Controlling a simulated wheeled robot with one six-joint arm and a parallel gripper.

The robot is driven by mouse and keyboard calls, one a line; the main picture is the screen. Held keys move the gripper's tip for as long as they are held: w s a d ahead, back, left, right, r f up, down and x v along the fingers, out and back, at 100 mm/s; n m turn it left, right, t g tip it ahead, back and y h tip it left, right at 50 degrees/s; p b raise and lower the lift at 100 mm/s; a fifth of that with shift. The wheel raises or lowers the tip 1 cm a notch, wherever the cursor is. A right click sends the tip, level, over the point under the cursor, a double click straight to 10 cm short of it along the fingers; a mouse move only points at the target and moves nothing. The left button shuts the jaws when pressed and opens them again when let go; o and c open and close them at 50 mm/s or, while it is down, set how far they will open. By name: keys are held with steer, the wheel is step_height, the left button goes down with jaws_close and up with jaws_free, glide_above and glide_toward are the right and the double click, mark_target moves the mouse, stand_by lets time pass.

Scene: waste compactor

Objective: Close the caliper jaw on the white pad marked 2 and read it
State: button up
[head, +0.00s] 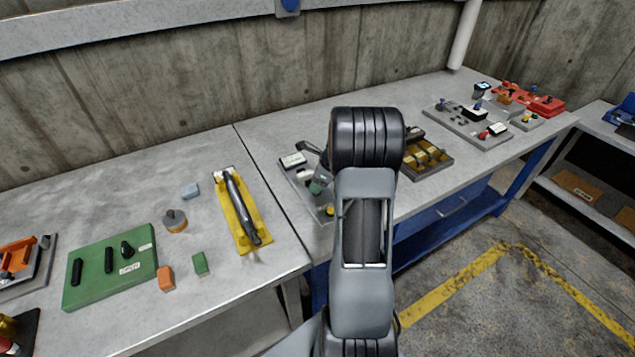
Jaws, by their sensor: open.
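A grey plate (299,184) on the workbench, left of my arm, carries a white label, a small white block (304,174), a greenish-grey part and a yellow knob. It may be the caliper station, but my arm covers its right side and the jaw cannot be made out. No number 2 is readable on any pad. A second grey plate (460,125) farther right also carries small parts and white pieces. My gripper cannot be made out; my arm stands large in the middle and hides what lies behind it.
A yellow tray with a dark cylinder (241,210), a green board with black handles (110,268) and small loose blocks lie on the left bench. A brown-yellow fixture (426,157) sits right of my arm. Floor at right with yellow lines (455,285) is clear.

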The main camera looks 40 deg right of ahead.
mark_target(309, 184)
steer(key=shift+a+f, duration=0.1)
steer(key=shift+f, duration=0.1)
steer(key=shift+c, duration=0.4)
steer(key=c, duration=0.8)
steer(key=shift+w+r, duration=0.15)
steer(key=shift+w, duration=0.35)
steer(key=shift+c, duration=0.2)
steer(key=shift+w+d+p, duration=0.25)
steer(key=shift+w+p, duration=0.25)
steer(key=shift+w, duration=0.55)
steer(key=o, duration=0.9)
steer(key=shift+s, duration=0.1)
steer(key=b+v, duration=0.1)
steer(key=v, duration=1.2)
steer(key=shift+s+d+r, duration=0.1)
steer(key=shift+d+r, duration=0.05)
steer(key=shift+r, duration=0.15)
